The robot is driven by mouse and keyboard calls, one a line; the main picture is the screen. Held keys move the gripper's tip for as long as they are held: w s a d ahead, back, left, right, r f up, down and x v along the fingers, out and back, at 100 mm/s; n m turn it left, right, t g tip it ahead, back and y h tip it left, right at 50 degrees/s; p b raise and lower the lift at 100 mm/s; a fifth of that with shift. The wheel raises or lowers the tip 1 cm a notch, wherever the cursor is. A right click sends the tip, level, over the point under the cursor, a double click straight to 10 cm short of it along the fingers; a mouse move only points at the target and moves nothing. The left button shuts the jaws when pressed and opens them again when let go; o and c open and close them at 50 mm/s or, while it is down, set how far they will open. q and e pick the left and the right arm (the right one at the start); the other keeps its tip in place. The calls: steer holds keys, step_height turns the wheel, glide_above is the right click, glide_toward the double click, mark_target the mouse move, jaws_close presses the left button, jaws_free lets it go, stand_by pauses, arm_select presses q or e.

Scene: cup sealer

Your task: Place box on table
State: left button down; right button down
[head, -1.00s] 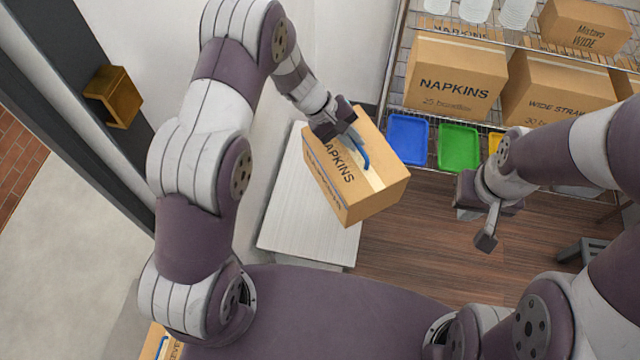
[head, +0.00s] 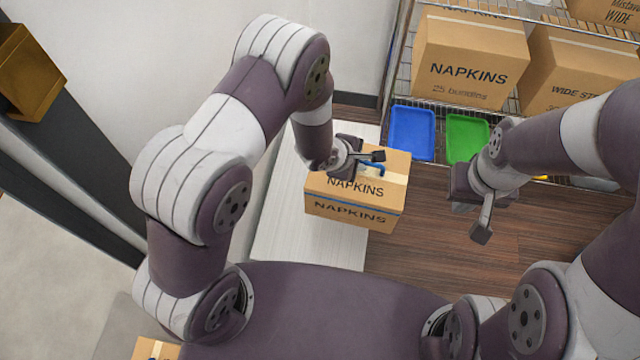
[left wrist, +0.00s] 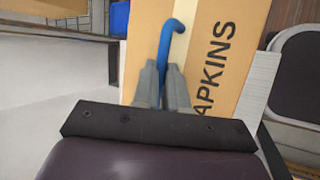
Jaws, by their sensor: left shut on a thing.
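A cardboard napkins box (head: 352,215) with a blue handle hangs from my left gripper (head: 375,163) in the head view. The left gripper is shut on the blue handle (left wrist: 176,35), which shows between its fingers (left wrist: 164,85) in the left wrist view. The box is over the right edge of a pale table (head: 275,220), part of it beyond that edge above the floor. Whether it touches the table cannot be told. My right gripper (head: 482,215) is empty, to the right of the box; its jaws are seen too poorly to judge their opening.
A wire shelf at the upper right holds cardboard boxes (head: 468,65), a blue tray (head: 411,132) and a green tray (head: 466,138). Wood floor (head: 425,250) lies right of the table. The table's left part is clear. Another box (head: 155,349) shows at the lower left.

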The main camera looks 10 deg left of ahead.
arm_select(q)
steer(key=shift+s+a+f+n, duration=0.1)
steer(key=shift+a+f+n, duration=0.05)
steer(key=shift+f, duration=0.25)
steer(key=shift+a+f+n, duration=0.1)
steer(key=shift+f+n, duration=0.05)
steer(key=shift+f, duration=0.25)
steer(key=shift+a+f, duration=0.15)
steer(key=shift+a, duration=0.1)
steer(key=w+a+f, duration=0.2)
steer(key=a+f, duration=0.1)
steer(key=w+a+f, duration=0.1)
steer(key=a+f, duration=0.2)
steer(key=f, duration=0.1)
steer(key=w+a+f+b, duration=0.1)
steer(key=w+a+f, duration=0.1)
steer(key=a+f, duration=0.1)
steer(key=shift+w+a+f, duration=0.3)
steer(key=shift+a+f, duration=0.1)
steer(key=shift+a, duration=0.1)
arm_select(e)
steer(key=shift+w+a+f, duration=0.1)
steer(key=shift+w+f, duration=0.05)
steer(key=shift+f, duration=0.3)
steer(key=shift+w+a+f, duration=0.1)
steer(key=shift+w+f, duration=0.05)
steer(key=shift+f, duration=0.3)
